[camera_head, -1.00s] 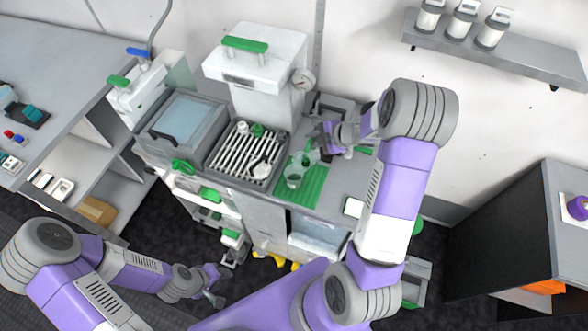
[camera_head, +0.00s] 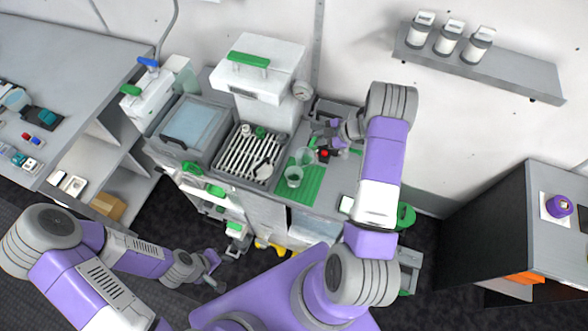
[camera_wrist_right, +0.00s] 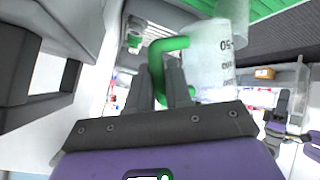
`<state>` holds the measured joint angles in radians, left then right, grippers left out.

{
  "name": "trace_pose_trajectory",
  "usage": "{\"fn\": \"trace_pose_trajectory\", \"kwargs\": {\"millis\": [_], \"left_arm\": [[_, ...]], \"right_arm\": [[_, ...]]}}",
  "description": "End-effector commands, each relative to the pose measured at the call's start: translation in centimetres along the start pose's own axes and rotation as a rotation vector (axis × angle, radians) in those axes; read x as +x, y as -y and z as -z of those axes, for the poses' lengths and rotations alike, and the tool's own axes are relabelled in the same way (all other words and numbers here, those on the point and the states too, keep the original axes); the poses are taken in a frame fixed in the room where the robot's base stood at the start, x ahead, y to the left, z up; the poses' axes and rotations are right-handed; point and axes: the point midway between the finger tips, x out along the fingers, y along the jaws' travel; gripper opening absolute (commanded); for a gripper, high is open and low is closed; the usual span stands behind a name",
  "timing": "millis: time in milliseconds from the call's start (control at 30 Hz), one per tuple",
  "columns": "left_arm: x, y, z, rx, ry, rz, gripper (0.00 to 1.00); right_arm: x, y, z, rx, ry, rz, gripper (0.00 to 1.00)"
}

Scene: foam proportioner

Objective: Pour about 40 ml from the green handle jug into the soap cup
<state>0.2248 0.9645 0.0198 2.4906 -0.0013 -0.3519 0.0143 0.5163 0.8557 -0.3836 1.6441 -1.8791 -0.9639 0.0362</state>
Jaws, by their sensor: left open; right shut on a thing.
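The clear green handle jug (camera_wrist_right: 212,72) has dark volume marks on its wall. My right gripper (camera_wrist_right: 168,85) is shut on its green handle (camera_wrist_right: 160,62) in the right wrist view. In the head view the jug (camera_head: 305,156) is just behind a clear cup (camera_head: 293,177), probably the soap cup, standing on the green mat (camera_head: 316,186). I cannot tell the jug's tilt or the liquid levels. My left gripper (camera_head: 214,269) is open and empty, low in front of the bench.
A ribbed tray (camera_head: 243,158) with small items lies left of the mat. A white press-like machine with a gauge (camera_head: 300,91) stands behind the tray. A small red part (camera_head: 323,154) is close to the jug. A wall shelf (camera_head: 480,66) holds several canisters.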

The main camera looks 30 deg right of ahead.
Motion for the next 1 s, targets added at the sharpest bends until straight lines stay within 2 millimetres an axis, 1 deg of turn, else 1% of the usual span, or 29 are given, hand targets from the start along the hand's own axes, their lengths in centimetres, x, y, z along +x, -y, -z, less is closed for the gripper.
{"fn": "trace_pose_trajectory", "kwargs": {"millis": [33,167,400,633,1000], "left_arm": [[-0.4,-0.1,0.0,0.0,-0.001,0.0,0.43],[-0.1,0.0,0.0,0.0,0.0,0.0,0.43],[-0.2,-0.1,0.0,0.0,0.0,0.0,0.43],[-0.3,-0.1,0.0,0.0,0.0,0.0,0.43],[0.8,0.3,0.0,0.0,0.0,0.0,0.43]], "right_arm": [[-0.6,-0.6,0.2,0.013,-0.01,0.004,0.0],[-1.6,-1.7,0.3,0.069,-0.042,0.026,0.0],[-3.7,-4.2,1.0,0.179,-0.122,0.06,0.0],[-5.4,-6.6,1.9,0.278,-0.222,0.08,0.0],[-6.1,-8.3,2.2,0.374,-0.335,0.099,0.0]]}}
